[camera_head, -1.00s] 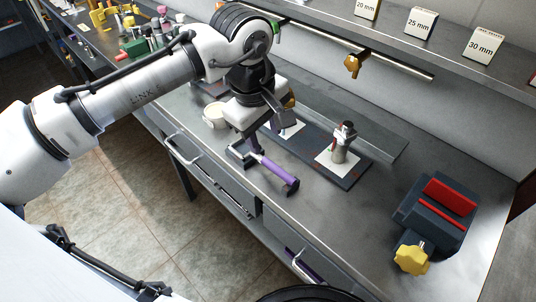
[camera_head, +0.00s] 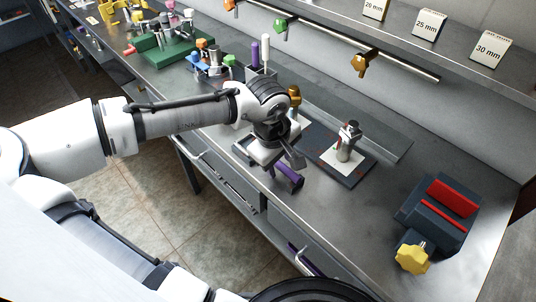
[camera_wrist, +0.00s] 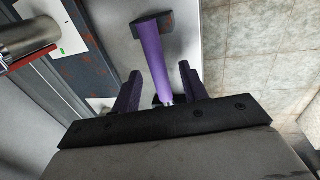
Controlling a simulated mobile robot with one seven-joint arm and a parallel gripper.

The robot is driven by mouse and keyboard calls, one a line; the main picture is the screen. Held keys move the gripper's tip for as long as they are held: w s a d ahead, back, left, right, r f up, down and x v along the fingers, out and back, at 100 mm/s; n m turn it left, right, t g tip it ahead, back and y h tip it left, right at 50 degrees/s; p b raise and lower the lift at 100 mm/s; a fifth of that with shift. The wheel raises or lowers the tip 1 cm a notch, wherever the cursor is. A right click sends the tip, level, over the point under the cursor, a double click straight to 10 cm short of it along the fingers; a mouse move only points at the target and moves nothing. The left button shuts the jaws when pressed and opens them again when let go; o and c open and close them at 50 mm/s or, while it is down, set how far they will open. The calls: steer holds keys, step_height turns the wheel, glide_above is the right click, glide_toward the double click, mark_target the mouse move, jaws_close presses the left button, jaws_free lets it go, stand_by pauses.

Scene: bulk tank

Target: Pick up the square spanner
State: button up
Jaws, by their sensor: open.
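The purple-handled spanner (camera_head: 290,178) lies on the steel bench near its front edge. In the head view my gripper hides most of it, and only part of the handle and its dark end show. In the wrist view its purple handle (camera_wrist: 151,55) runs up to a dark block-shaped end. My gripper (camera_wrist: 160,72) is open, with one finger on each side of the handle. The lower end of the spanner is hidden behind the gripper body. In the head view my gripper (camera_head: 272,163) is low over the bench; its fingertips are not clear there.
A dark plate with a white square and a metal fitting (camera_head: 346,143) lies just right of my gripper. A dark vise (camera_head: 436,215) with red jaws and a yellow knob stands farther right. A rail with hanging knobs (camera_head: 361,60) runs behind. Bare bench lies between plate and vise.

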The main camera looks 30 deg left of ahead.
mark_target(279, 164)
jaws_close()
steer(key=shift+r, duration=0.15)
stand_by(0.4)
step_height(279, 164, up, 20)
steer(key=b, duration=0.1)
